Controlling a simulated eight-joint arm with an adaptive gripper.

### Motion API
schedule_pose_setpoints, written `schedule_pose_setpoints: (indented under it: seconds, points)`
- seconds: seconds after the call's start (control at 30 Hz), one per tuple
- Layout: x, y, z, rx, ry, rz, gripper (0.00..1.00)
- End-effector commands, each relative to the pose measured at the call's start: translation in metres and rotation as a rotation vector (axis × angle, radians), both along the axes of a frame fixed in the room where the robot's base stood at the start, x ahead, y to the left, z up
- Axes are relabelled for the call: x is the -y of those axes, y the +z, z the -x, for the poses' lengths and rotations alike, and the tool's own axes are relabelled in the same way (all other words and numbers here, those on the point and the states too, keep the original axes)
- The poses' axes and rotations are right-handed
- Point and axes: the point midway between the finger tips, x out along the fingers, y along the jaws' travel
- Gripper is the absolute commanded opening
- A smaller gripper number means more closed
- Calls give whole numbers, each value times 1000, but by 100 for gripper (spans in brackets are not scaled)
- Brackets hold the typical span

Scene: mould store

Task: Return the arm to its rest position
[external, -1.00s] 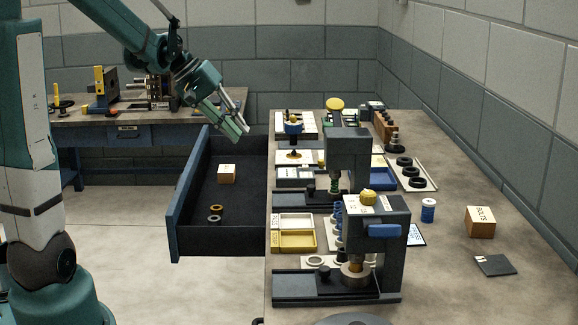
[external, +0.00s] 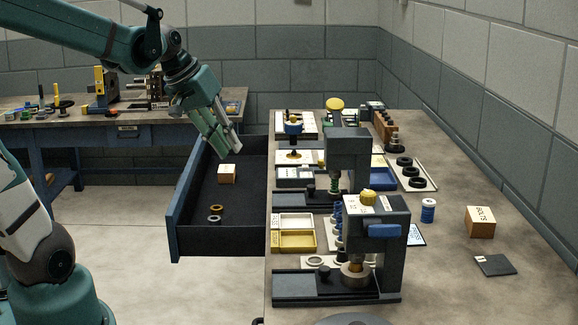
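My gripper (external: 229,151) hangs at the end of my teal arm, pointing down and to the right over the open drawer (external: 176,220). Its two fingers look close together, but the gap between them is too small to judge. A small wooden block (external: 227,174) lies in the drawer just below the fingertips in the picture; I cannot tell the height between them. Nothing is clearly held.
Two rings (external: 215,213) lie in the drawer. The workbench (external: 445,285) at right carries presses (external: 378,230), trays and a box marked BOLTS (external: 480,222). Another bench (external: 140,117) stands behind my arm. Open floor lies left of the drawer.

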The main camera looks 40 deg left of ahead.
Motion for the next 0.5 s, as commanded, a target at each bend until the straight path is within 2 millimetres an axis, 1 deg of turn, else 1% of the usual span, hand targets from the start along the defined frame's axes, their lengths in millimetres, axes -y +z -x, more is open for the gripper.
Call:
schedule_pose_setpoints:
  seconds: [0.03, 0.1, 0.5]
  points:
    - [6, 0, 9, 6, -11, -16, 14]
    - [11, -1, 18, 16, -25, -41, 14]
    - [34, -7, 73, 77, -106, -178, 14]
